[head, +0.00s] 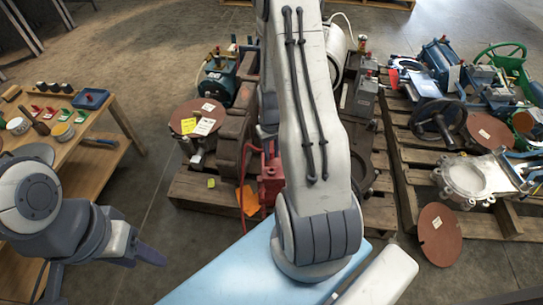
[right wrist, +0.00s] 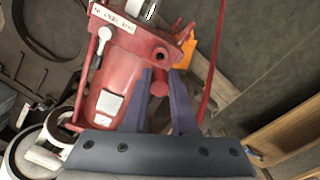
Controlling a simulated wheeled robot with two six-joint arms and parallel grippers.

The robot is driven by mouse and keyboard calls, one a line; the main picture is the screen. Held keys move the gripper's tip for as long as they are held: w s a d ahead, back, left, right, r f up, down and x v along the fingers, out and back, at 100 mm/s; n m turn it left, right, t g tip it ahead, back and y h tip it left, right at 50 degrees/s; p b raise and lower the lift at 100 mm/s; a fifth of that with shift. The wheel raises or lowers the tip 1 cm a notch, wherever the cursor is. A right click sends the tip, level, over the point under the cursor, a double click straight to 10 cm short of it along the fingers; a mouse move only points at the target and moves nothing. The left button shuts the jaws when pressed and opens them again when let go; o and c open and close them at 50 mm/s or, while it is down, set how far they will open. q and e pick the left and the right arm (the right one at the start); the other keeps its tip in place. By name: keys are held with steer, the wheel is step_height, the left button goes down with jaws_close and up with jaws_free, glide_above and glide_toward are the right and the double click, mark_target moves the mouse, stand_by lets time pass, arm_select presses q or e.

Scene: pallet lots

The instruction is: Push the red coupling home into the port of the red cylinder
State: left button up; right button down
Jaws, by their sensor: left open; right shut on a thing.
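The red cylinder (right wrist: 112,75), with a white tag and a pale plate, fills the upper left of the right wrist view. In the head view the red cylinder (head: 270,180) is partly hidden behind my right arm. My right gripper (right wrist: 163,76) is shut on the red coupling (right wrist: 159,88), close against the cylinder's end block, where the port (right wrist: 160,57) is. I cannot tell how deep the coupling sits. The right gripper is hidden in the head view. My left gripper (head: 100,270) is open and empty at lower left, away from the cylinder.
A red hose (right wrist: 213,65) runs beside the right gripper. An orange tag (right wrist: 188,50) lies behind it. Pallets (head: 190,190) hold machine parts around the cylinder. A wooden bench (head: 115,120) with small parts stands at left. Floor between bench and pallets is clear.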

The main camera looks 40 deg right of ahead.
mark_target(272, 173)
steer(key=shift+f, duration=0.15)
step_height(272, 173, down, 6)
steer(key=b, duration=0.5)
steer(key=shift+r+b, duration=0.2)
steer(key=shift+b, duration=0.1)
steer(key=shift+s+r+p, duration=0.1)
steer(key=shift+s+p, duration=0.1)
steer(key=shift+p, duration=0.1)
stand_by(0.5)
steer(key=shift+p, duration=0.5)
stand_by(1.3)
steer(key=shift+f+b, duration=0.4)
steer(key=shift+f, duration=0.2)
stand_by(0.3)
steer(key=c, duration=0.6)
jaws_free()
